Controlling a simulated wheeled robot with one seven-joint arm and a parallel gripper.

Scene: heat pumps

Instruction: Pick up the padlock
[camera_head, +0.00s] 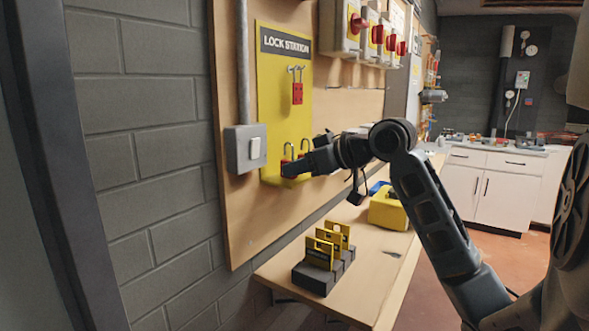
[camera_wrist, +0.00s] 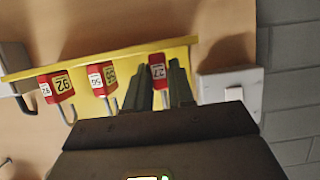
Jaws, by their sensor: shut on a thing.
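The yellow lock station board (camera_head: 272,100) is fixed to the wooden wall panel. Red padlocks sit along its lower ledge, shackles up in the head view. My gripper (camera_head: 290,170) is at the left end of this ledge. In the wrist view, my gripper (camera_wrist: 163,72) is shut on the red padlock marked 27 (camera_wrist: 157,58), whose lower part its fingers partly hide. A separate red padlock (camera_head: 297,92) hangs from a hook higher on the board.
A grey switch box (camera_head: 244,149) is on the panel just left of my gripper; it also shows in the wrist view (camera_wrist: 232,90). Below are a dark rack (camera_head: 318,280) with yellow tags and a yellow case (camera_head: 389,208) on the wooden bench (camera_head: 372,283).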

